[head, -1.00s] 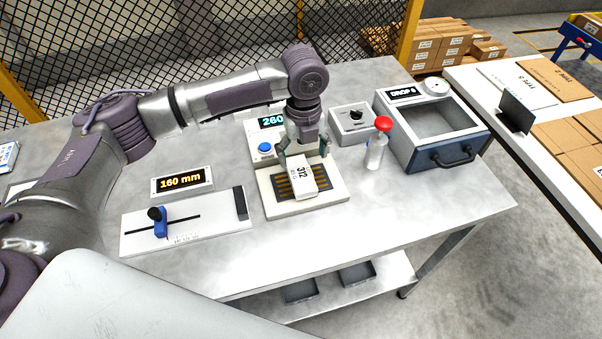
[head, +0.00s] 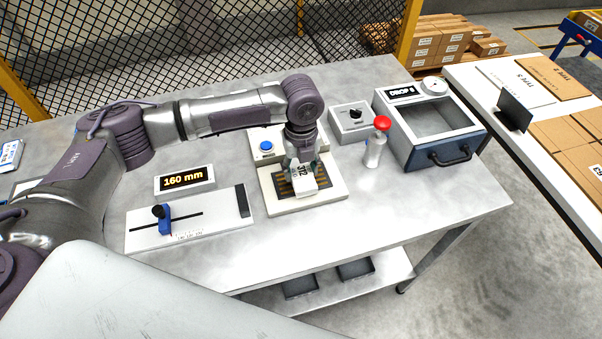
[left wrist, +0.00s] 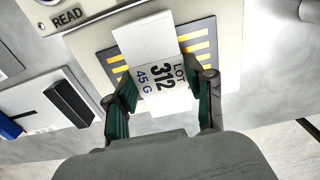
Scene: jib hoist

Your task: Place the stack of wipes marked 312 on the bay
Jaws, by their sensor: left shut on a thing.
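The stack of wipes (head: 304,184) is a white block with a label reading LOT 312, 45 G. It sits over the bay (head: 283,187), a dark pad with yellow stripes on a white base, and appears to lie on it. My left gripper (head: 302,168) points down and is shut on the stack from its two sides. In the left wrist view the stack (left wrist: 147,45) is between the green-padded fingers (left wrist: 158,80), with the bay's stripes (left wrist: 203,42) on both sides. The stack's underside is hidden. My right gripper is not in view.
A blue button (head: 266,146) is on the base behind the bay. A red-topped bottle (head: 376,150), a knob box (head: 350,120) and a DROP 6 box (head: 447,158) stand to the right. A 160 mm display (head: 185,180) and slider plate (head: 225,217) are left. The front table is clear.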

